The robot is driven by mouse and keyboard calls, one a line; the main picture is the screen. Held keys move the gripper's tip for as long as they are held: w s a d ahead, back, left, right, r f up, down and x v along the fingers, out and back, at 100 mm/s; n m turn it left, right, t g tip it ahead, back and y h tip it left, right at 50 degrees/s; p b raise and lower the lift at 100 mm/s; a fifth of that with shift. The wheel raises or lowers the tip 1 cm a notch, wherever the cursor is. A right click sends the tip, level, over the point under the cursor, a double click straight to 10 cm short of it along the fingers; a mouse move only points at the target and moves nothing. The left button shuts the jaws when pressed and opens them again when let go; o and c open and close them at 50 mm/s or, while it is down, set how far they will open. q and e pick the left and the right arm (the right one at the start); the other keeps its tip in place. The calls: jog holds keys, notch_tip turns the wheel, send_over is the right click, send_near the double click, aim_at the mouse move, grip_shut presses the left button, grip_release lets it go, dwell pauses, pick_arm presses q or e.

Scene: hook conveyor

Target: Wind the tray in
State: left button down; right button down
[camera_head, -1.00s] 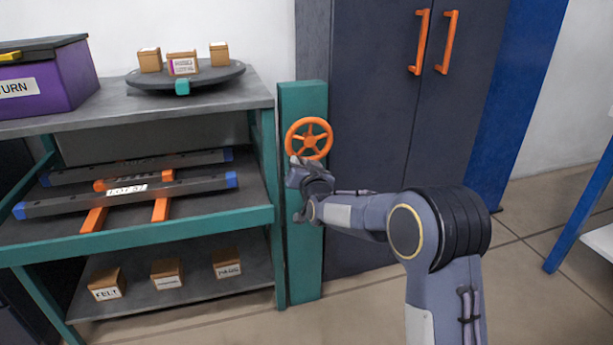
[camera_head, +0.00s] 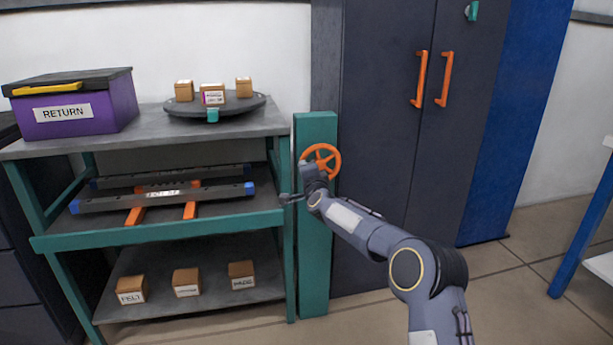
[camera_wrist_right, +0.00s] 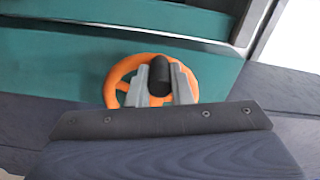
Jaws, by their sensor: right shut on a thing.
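The orange spoked hand wheel (camera_head: 333,162) is on a green post (camera_head: 315,240) to the right of the shelf unit. My right gripper (camera_head: 308,170) is at the wheel's lower left. In the right wrist view, the two grey fingers (camera_wrist_right: 159,84) are shut on a black knob (camera_wrist_right: 159,72) at the rim of the orange wheel (camera_wrist_right: 117,82). On the middle shelf, two dark bars with blue ends (camera_head: 165,196) lie across orange strips (camera_head: 190,210); the front one has a white label. I cannot tell which part is the tray. My left gripper is out of view.
A purple RETURN box (camera_head: 85,117) and a round dark turntable (camera_head: 240,107) with small boxes stand on top of the shelf unit. Small labelled boxes (camera_head: 186,282) sit on the bottom shelf. A dark cabinet with orange handles (camera_head: 422,80) stands just behind the post.

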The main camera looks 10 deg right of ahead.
aim_at(321, 149)
jog(key=r+m, duration=0.1)
jog(key=m, duration=0.1)
jog(key=r+m, duration=0.1)
jog(key=shift+d+m, duration=0.3)
jog(key=shift+m, duration=0.1)
jog(key=m, duration=0.1)
jog(key=d+r+m, duration=0.1)
jog(key=m, duration=0.2)
jog(key=shift+d+r+m, duration=0.15)
jog(key=shift+r+m, duration=0.15)
jog(key=shift+r, duration=0.05)
jog(key=d+m, duration=0.1)
jog(key=m, duration=0.1)
jog(key=r+m, duration=0.1)
jog(key=m, duration=0.1)
jog(key=shift+d, duration=0.4)
jog(key=shift+w+d+r+m, duration=0.1)
jog(key=shift+d+m, duration=0.2)
jog(key=shift+m, duration=0.35)
jog(key=shift+s+d+r+m, duration=0.1)
jog(key=shift+d+m, duration=0.15)
jog(key=shift+m, duration=0.35)
jog(key=shift+w+d+r+m, duration=0.1)
jog(key=shift+d+m, duration=0.2)
jog(key=shift+m, duration=0.35)
jog(key=c, duration=1.3)
grip_release()
jog(key=shift+f, duration=0.1)
